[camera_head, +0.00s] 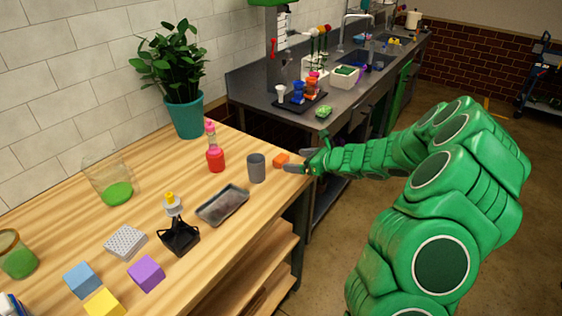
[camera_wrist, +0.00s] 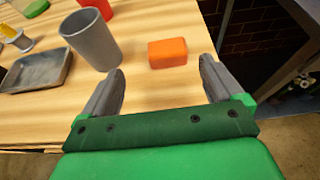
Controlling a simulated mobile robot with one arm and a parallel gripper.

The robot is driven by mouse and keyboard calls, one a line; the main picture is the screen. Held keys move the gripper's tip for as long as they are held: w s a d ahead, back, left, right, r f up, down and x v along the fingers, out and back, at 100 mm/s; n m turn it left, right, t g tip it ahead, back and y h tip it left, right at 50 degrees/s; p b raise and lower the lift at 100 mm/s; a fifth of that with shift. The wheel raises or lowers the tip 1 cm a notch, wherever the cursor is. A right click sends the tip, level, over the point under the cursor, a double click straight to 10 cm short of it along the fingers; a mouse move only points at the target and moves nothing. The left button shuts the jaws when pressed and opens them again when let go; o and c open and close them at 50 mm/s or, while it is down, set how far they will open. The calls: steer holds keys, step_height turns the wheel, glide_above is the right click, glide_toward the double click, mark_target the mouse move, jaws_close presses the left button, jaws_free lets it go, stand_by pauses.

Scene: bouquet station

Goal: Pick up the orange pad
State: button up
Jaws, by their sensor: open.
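The orange pad (camera_head: 280,160) is a small block lying on the wooden table near its right end. In the wrist view the orange pad (camera_wrist: 168,53) lies just beyond the fingertips, between their lines and a little toward the middle. My gripper (camera_head: 297,165) reaches in from the right at the table's edge. In the wrist view my gripper (camera_wrist: 161,78) has its two grey fingers spread apart with nothing between them. The fingers do not appear to touch the pad.
A grey cup (camera_wrist: 92,40) stands close to the left finger; it also shows in the head view (camera_head: 256,168). A dark tray (camera_head: 222,205) and a red bottle (camera_head: 215,158) are farther left. The wooden table (camera_head: 235,245) ends just right of the pad.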

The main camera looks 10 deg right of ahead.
mark_target(285, 159)
steer(key=shift+w+f, duration=0.15)
steer(key=shift+f, duration=0.05)
steer(key=shift+x, duration=0.95)
steer(key=shift+w+d+x, duration=0.1)
steer(key=shift+w+x, duration=0.05)
steer(key=shift+x, duration=1.25)
steer(key=shift+w+d+x, duration=0.1)
steer(key=shift+d+x, duration=0.05)
steer(key=shift+x, duration=1.25)
steer(key=c, duration=1)
